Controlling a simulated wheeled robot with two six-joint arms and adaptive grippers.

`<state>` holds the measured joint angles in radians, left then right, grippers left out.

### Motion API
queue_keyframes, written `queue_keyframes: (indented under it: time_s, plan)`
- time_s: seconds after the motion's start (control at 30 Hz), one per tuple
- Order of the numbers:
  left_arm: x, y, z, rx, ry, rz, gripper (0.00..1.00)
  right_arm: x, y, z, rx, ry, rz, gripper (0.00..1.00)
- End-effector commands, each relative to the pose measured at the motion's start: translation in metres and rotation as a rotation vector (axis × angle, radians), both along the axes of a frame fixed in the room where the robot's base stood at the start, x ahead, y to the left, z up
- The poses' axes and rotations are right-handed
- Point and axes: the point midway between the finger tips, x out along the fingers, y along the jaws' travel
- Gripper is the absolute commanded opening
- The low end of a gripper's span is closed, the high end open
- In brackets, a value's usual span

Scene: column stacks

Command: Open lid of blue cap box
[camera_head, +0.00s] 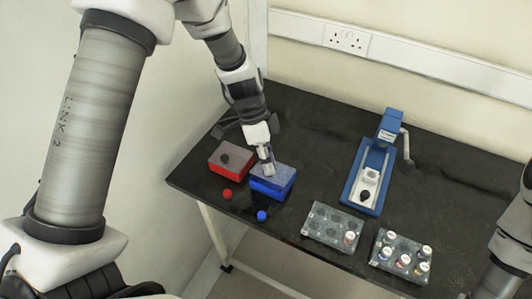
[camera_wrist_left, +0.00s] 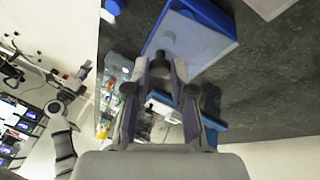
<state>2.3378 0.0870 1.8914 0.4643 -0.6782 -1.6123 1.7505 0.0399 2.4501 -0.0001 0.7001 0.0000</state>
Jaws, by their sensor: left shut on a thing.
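The blue box (camera_head: 276,189) stands on the black table, with a grey lid (camera_head: 284,173) on top. The lid also shows in the left wrist view (camera_wrist_left: 195,42) next to the blue box (camera_wrist_left: 206,12). My left gripper (camera_head: 267,168) reaches down onto the lid's top. In the left wrist view its fingers (camera_wrist_left: 165,68) are shut on a dark knob (camera_wrist_left: 160,59) of the lid. The knob is hidden in the head view. I see no clear gap between lid and box. My right gripper is out of view.
Left of it is a red box (camera_head: 232,168) with a grey lid. In front lie a red cap (camera_head: 227,194) and a blue cap (camera_head: 262,216). To the right are a blue device (camera_head: 365,185) and two vial racks (camera_head: 322,236) (camera_head: 389,269).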

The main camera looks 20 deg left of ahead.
Motion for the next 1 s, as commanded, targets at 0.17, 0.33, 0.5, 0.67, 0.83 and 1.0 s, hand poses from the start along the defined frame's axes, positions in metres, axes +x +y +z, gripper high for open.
queue_keyframes:
  time_s: [0.17, 0.33, 0.5, 0.67, 0.83, 1.0]
  plan:
    - [0.010, -0.001, 0.012, 0.004, 0.128, 0.000, 0.00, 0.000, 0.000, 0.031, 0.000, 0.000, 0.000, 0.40]
    - [0.017, -0.001, 0.013, 0.007, 0.226, 0.002, 0.00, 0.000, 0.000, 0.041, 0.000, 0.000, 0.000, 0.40]
    - [0.021, -0.001, 0.014, 0.009, 0.288, 0.001, 0.00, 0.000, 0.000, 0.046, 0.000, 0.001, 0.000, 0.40]
    - [0.023, -0.001, 0.014, 0.009, 0.312, 0.002, 0.00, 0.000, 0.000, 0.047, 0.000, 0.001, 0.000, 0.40]
    - [0.023, -0.001, 0.013, 0.009, 0.316, 0.003, 0.00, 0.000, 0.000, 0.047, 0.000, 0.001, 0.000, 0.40]
    - [0.023, -0.001, 0.013, 0.009, 0.315, 0.003, 0.00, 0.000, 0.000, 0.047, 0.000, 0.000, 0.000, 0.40]
